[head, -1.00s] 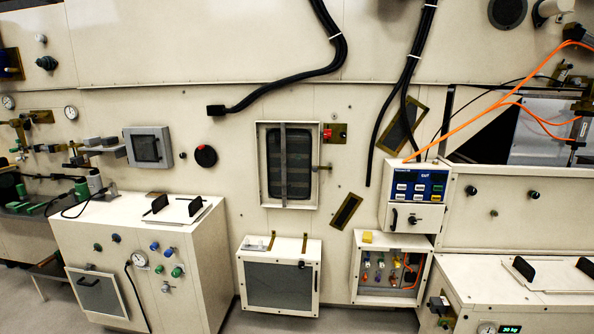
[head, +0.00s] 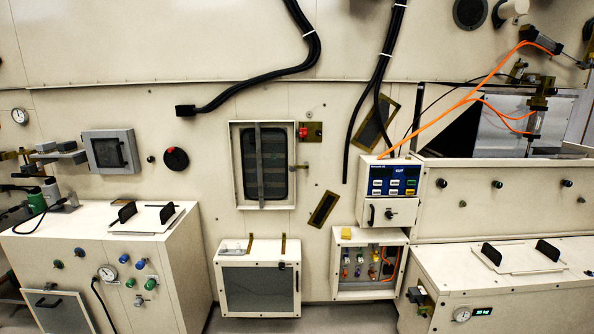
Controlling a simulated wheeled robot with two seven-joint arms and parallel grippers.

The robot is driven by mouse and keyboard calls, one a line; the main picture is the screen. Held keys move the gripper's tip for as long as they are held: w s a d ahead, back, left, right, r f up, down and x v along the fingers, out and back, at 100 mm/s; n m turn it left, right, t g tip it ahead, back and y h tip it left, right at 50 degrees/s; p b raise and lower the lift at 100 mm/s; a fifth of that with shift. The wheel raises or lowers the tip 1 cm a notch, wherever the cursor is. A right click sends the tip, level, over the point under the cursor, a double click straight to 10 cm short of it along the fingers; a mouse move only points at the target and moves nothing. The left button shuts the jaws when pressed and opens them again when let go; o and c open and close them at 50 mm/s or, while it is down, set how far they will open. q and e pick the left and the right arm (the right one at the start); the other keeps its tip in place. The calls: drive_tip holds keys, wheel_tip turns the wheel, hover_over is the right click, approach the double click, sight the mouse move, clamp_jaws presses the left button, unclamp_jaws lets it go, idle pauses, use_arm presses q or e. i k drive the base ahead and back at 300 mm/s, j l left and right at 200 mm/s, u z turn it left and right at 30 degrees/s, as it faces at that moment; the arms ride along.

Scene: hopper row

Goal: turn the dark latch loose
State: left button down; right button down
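A small dark latch (head: 282,266) sits at the top edge of the grey-fronted door (head: 260,290) on a low white wall box, right of the door's middle. Another small dark knob (head: 389,214) is on the white panel under the blue control face (head: 393,180), with a dark upright handle beside it. I cannot tell from this distance which one is the dark latch meant, or how either is turned. Both doors look shut. Neither of my grippers is in view.
A white cabinet (head: 165,262) with knobs and a gauge stands at the left. Another white cabinet (head: 440,275) juts out at the right. An open-fronted box (head: 340,290) holds coloured valves and orange cable. Grey floor (head: 215,318) shows between the cabinets. Black hoses hang above.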

sight(291, 167)
drive_tip(key=i+l+z, duration=0.15)
drive_tip(key=i, duration=0.3)
drive_tip(key=i+l+z, duration=0.1)
drive_tip(key=i, duration=0.4)
